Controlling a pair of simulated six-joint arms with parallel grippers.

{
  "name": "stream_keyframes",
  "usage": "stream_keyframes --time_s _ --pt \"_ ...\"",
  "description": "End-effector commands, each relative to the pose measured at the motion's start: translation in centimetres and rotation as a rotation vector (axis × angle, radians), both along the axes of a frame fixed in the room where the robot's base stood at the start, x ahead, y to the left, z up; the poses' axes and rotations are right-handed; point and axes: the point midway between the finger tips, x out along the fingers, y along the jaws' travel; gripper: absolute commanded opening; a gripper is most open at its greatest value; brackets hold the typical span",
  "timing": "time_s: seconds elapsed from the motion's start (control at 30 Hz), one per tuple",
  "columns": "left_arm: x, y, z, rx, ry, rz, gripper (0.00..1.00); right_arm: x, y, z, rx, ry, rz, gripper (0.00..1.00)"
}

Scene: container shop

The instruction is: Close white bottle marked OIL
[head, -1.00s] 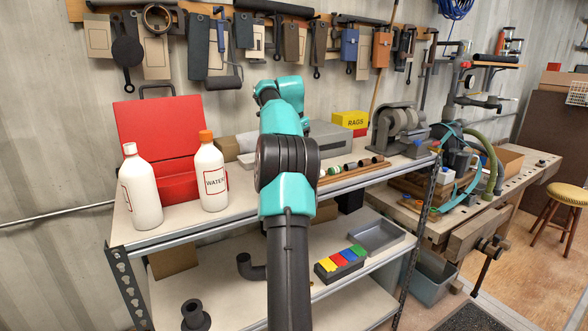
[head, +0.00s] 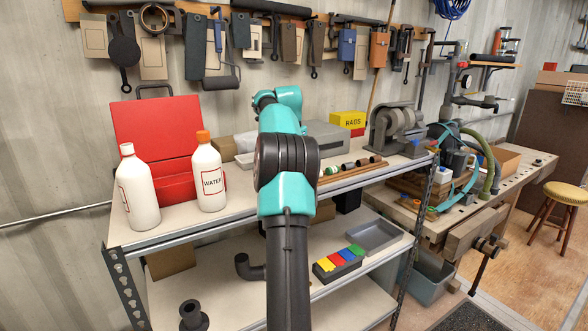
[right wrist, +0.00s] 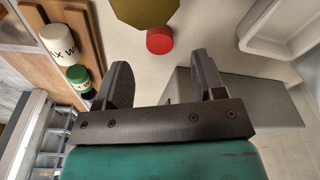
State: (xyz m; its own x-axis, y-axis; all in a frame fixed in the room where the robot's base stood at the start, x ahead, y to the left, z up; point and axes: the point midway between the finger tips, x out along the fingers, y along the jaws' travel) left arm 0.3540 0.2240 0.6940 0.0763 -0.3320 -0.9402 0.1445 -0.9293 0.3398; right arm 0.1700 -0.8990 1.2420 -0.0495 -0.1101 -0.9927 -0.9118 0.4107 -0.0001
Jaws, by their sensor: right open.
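A white bottle (head: 139,191) stands upright at the left end of the upper shelf in the head view. Its red-edged label is turned mostly away, so I cannot read it. Its pale top shows no orange cap like its neighbour's. A second white bottle (head: 209,178), marked WATER and orange-capped, stands just right of it. My right gripper (right wrist: 160,72) is open and empty in the right wrist view. A small red round piece (right wrist: 160,41) lies beyond its fingertips, beside a yellow-brown block (right wrist: 146,9). In the head view my arm hides the gripper. My left gripper is out of view.
An open red toolbox (head: 155,135) stands behind the bottles. In the right wrist view, a white cylinder (right wrist: 57,46) and a green-topped container (right wrist: 78,75) lie by wooden strips at left, with a white tray (right wrist: 282,28) at upper right.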

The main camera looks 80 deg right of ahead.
Motion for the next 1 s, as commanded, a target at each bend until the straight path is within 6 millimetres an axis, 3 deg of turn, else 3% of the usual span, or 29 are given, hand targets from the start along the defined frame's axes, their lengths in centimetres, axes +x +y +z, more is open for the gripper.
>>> stream_keyframes --time_s 0.37,0.87,1.0 --pt "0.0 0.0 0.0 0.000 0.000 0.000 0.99 -0.2 -0.4 -4.3 0.001 0.000 -0.001 0.63" --pt "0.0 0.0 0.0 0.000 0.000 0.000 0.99 -0.2 -0.5 -4.4 0.000 0.000 0.000 0.63" --pt "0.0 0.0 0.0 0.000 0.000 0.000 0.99 -0.2 -0.5 -4.4 0.000 0.000 0.000 0.50"
